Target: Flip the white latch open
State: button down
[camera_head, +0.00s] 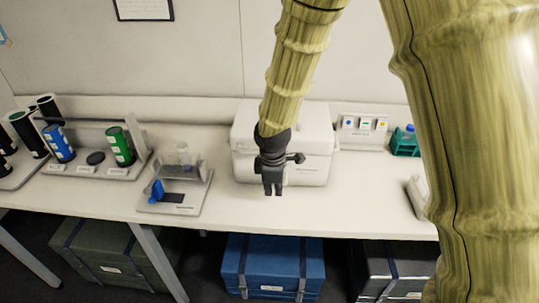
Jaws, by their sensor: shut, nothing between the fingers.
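A white box (318,120) with rounded edges stands on the bench at centre, seemingly with its lid down. I cannot make out the white latch; the middle of the box front is behind my gripper, so the latch may be hidden there. My gripper (273,191) is dark, points down and is shut and empty. It overlaps the front of the box in the picture, with its fingertips near the box's lower front edge. I cannot tell whether it touches the box.
Left of the box is a stand with a blue clip (157,190). Further left, a rack holds a blue canister (58,143) and a green canister (120,146). A teal holder (404,141) stands at right. The bench front (330,212) is clear. Crates sit underneath.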

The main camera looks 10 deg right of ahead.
jog(key=shift+f, duration=1.2)
jog(key=shift+r, duration=0.1)
jog(key=shift+w+d+r+p, duration=0.15)
jog(key=shift+w+r+p, duration=0.25)
jog(key=shift+w, duration=0.2)
jog(key=shift+s+r+p, duration=0.3)
jog(key=shift+p, duration=0.1)
jog(key=s+a+r+b, duration=0.1)
jog(key=s+a+r, duration=0.1)
jog(key=s, duration=0.4)
jog(key=s+a+r+b, duration=0.1)
jog(key=s+r, duration=0.2)
jog(key=s, duration=0.2)
jog(key=shift+s+a+r, duration=0.3)
jog(key=shift+s+a, duration=0.05)
jog(key=shift+s, duration=0.05)
jog(key=shift+f, duration=0.1)
